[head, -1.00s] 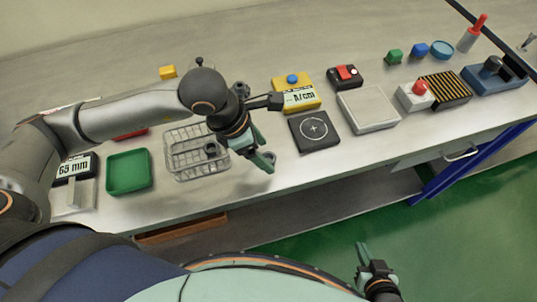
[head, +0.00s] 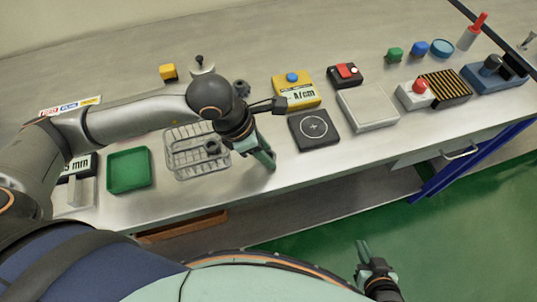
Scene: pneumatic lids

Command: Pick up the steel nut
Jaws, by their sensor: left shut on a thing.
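A dark grey ring-shaped part (head: 212,147) lies in the grey tray (head: 183,172). My right gripper (head: 363,250) hangs low in front of the bench, over the green floor, with a narrow gap between its fingers and nothing in it.
A green tray (head: 128,170) stands left of the grey tray. A black pad with a circle mark (head: 314,130), a yellow box (head: 297,93) and a pale square plate (head: 368,108) stand to the right. Bare bench lies between gripper and black pad.

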